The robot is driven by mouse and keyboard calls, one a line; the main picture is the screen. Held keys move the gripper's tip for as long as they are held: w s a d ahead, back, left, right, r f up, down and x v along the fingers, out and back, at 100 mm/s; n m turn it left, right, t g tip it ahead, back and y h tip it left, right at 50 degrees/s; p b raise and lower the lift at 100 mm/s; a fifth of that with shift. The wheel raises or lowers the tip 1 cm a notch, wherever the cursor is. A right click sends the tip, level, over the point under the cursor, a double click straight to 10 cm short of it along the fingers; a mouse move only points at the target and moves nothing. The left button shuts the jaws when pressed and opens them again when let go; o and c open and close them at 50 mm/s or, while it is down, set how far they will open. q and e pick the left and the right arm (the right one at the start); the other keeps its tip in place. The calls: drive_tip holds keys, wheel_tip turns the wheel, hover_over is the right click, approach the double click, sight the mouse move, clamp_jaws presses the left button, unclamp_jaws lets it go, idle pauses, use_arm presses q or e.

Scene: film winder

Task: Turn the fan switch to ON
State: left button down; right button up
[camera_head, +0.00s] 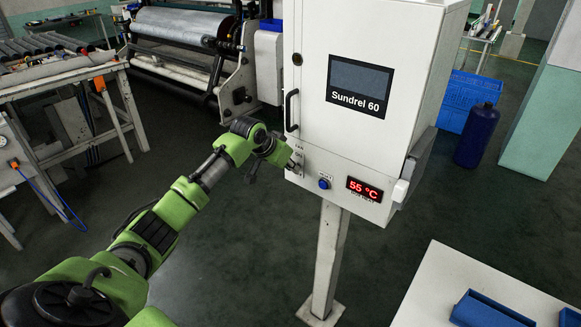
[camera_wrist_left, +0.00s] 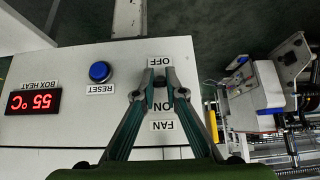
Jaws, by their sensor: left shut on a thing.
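The white control cabinet marked Sundrel 60 (camera_head: 415,30) stands on a post in the head view. My left gripper (camera_head: 294,165) reaches its lower left front. In the left wrist view, which is upside down, my left gripper (camera_wrist_left: 159,80) is shut on the fan switch (camera_wrist_left: 159,83), mostly hidden between the fingertips. The OFF label (camera_wrist_left: 159,61) is just past the tips. The ON label (camera_wrist_left: 163,106) and FAN label (camera_wrist_left: 163,126) lie between the fingers. I cannot tell which way the switch points. My right gripper is not in view.
The blue RESET button (camera_head: 324,183) and red 55 °C display (camera_head: 364,189) are right of the switch. A black door handle (camera_head: 290,110) is above it. The post (camera_head: 328,260) stands below. A white table (camera_head: 460,290) with a blue tray (camera_head: 490,312) is at front right.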

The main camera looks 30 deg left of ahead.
use_arm(q)
drive_tip(key=c, duration=2.1)
unclamp_jaws()
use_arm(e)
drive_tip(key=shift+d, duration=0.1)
use_arm(q)
drive_tip(key=v, duration=1.2)
